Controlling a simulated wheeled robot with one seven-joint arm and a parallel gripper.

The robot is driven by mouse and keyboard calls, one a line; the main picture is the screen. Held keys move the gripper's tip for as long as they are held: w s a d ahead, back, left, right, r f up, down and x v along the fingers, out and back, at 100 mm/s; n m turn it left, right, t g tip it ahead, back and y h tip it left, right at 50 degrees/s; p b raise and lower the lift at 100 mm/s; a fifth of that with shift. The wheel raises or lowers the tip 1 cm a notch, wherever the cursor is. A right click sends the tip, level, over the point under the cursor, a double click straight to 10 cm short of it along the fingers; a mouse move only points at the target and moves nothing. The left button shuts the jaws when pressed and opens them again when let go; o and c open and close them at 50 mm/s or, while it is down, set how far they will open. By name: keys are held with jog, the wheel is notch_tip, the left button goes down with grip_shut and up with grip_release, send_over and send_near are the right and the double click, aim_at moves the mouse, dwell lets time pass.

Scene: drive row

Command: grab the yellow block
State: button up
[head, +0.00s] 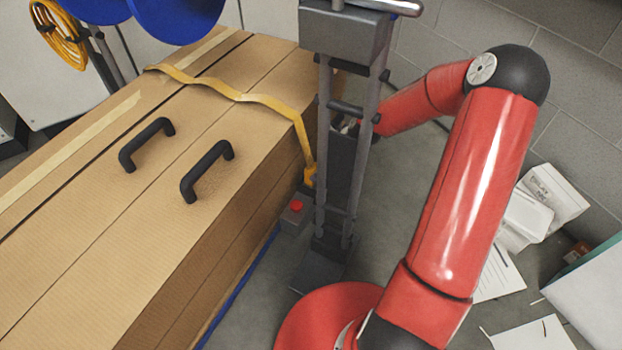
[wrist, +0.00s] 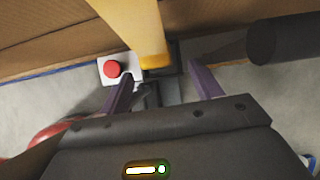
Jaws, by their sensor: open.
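I see no separate yellow block in either view. A yellow strap (head: 215,88) lies across the cardboard box, and its end hangs down the box's near right side. In the wrist view a wide yellow piece (wrist: 140,32), apparently this strap's hanging end, reaches down from the top to the gap ahead of my fingers. My gripper (wrist: 160,71) is open, its two purple fingers apart with nothing clearly held between them. I cannot tell how far the yellow piece is from the fingertips. In the head view my gripper is mostly hidden behind the hand truck.
A hand truck (head: 335,150) stands between the large cardboard box (head: 90,260) and my red arm. A grey box with a red button (head: 296,208) sits low beside it; it also shows in the wrist view (wrist: 112,70). Papers (head: 535,335) lie on the floor at right.

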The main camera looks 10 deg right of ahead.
aim_at(308, 183)
jog(key=b+x, duration=0.1)
jog(key=x, duration=0.4)
jog(key=shift+a, duration=0.1)
jog(key=shift+c, duration=0.2)
jog(key=c, duration=1.1)
jog(key=shift+r, duration=0.1)
